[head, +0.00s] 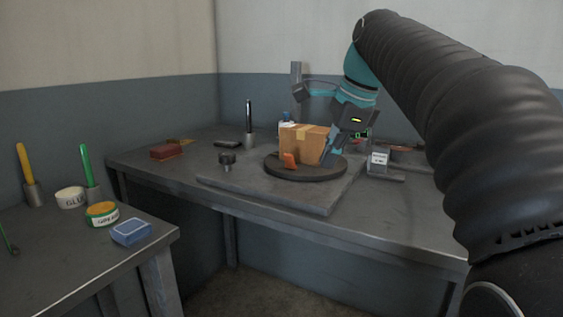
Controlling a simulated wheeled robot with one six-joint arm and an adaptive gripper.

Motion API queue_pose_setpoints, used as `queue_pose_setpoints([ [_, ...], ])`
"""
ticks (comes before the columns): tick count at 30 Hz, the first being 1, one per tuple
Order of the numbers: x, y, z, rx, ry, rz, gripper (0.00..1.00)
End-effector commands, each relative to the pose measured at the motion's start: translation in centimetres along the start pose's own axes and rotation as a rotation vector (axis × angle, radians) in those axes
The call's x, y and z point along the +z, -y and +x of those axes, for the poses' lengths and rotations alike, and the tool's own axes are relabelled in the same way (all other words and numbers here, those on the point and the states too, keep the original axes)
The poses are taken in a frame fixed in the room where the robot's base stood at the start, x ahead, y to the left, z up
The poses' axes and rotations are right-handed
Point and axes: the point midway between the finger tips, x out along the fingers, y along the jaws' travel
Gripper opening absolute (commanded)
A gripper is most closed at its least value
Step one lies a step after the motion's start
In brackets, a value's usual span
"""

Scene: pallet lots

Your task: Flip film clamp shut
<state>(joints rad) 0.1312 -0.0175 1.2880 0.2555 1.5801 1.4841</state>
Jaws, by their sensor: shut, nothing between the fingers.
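A small orange tab (289,160), which looks like the film clamp, stands tilted on the round dark turntable (326,173), at the front left of a cardboard box (298,142). At this size I cannot tell how far it is open. My gripper (329,160) points down over the right part of the turntable, in front of the box's right side. Its fingers look together and hold nothing. It is to the right of the orange tab and apart from it. It hides the right part of the box.
The turntable sits on a grey plate (225,185) with a dark knob (227,160) at left. A grey device (378,162) stands at right, a post (296,85) behind. A red block (166,152) lies at far left. The plate's front is clear.

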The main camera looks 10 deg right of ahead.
Motion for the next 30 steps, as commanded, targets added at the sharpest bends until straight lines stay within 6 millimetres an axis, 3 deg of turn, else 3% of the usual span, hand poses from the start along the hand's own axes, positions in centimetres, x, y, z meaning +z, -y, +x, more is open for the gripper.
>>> queue_pose_setpoints([
  [8,-0.4,-8.7,3.6,-0.036,-0.089,-0.495,0.0],
  [18,-2.7,-21.4,11.4,-0.016,-0.23,-1.202,0.0],
  [21,-3.4,-24.4,13.7,-0.001,-0.262,-1.373,0.0],
  [24,-4.0,-26.6,15.4,0.014,-0.285,-1.499,0.0],
  [30,-4.5,-28.5,17.0,0.028,-0.307,-1.614,0.0],
])
